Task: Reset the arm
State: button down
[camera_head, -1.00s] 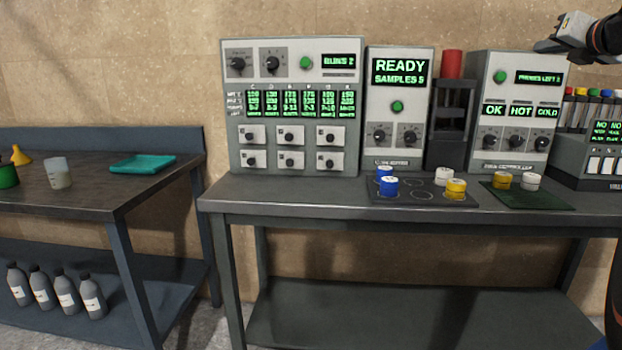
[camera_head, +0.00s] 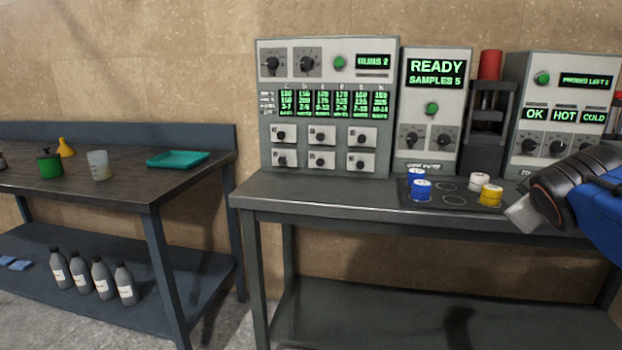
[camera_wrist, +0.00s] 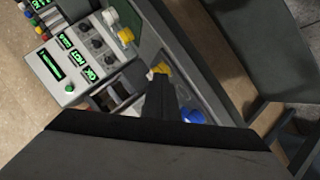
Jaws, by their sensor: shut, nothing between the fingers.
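My arm reaches in from the right edge in the head view, with its grey end low in front of the right controller. In the wrist view my gripper (camera_wrist: 160,98) shows as one dark narrow shape, fingers together and empty. Beyond it, and apart as far as I can tell, are a yellow-sided sample (camera_wrist: 162,69) and a blue one (camera_wrist: 192,116). In the head view blue samples (camera_head: 421,189), a white one (camera_head: 479,182) and a yellow one (camera_head: 490,196) stand on the dark marked mat (camera_head: 452,202).
The bench (camera_head: 330,195) carries a curing panel (camera_head: 322,110), a tester reading READY (camera_head: 434,105), a small press (camera_head: 487,125) and the controller (camera_head: 565,110). A table (camera_head: 130,185) at left holds a teal tray (camera_head: 178,159), beaker (camera_head: 99,165) and green cup (camera_head: 49,167).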

jog(key=s+a+f+m+g+y, duration=0.2)
jog(key=s+a+f+g+y, duration=0.1)
jog(key=s+a+f, duration=0.5)
jog(key=s+a+f+m+g+y, duration=0.2)
jog(key=s+a+f, duration=0.5)
jog(key=f, duration=0.7)
jog(key=shift+s+a+f+g+y, duration=0.25)
jog(key=shift+s+a+g+y, duration=0.15)
jog(key=shift+a+g+y, duration=0.25)
dwell(1.6)
